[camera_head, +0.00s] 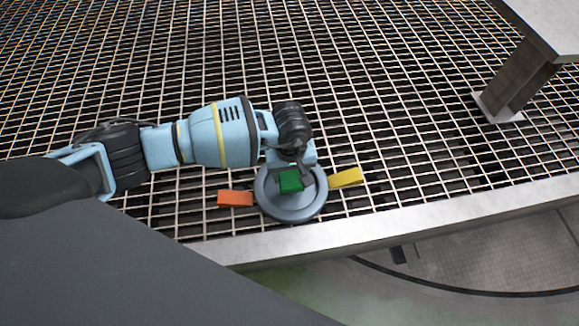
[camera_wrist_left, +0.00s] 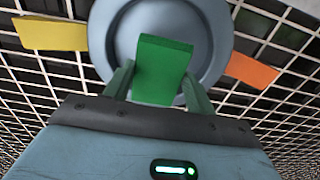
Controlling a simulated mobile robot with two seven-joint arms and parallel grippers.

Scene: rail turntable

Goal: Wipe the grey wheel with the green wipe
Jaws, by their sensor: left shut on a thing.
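The grey wheel (camera_head: 290,207) lies flat on the metal grating, near its front edge. It also shows in the left wrist view (camera_wrist_left: 208,40). The green wipe (camera_head: 290,181) is a small block over the wheel's middle. My left gripper (camera_wrist_left: 159,85) is shut on the green wipe (camera_wrist_left: 163,68), with one finger on each side of it. In the head view the left gripper (camera_head: 292,172) is above the wheel and hides part of its far side. I cannot tell whether the wipe touches the wheel. My right gripper is not in view.
An orange block (camera_head: 235,198) lies just left of the wheel and a yellow block (camera_head: 345,177) just right of it. The grating (camera_head: 400,110) is otherwise mostly clear. A grey post (camera_head: 520,80) stands at the right. A metal beam (camera_head: 420,222) edges the grating.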

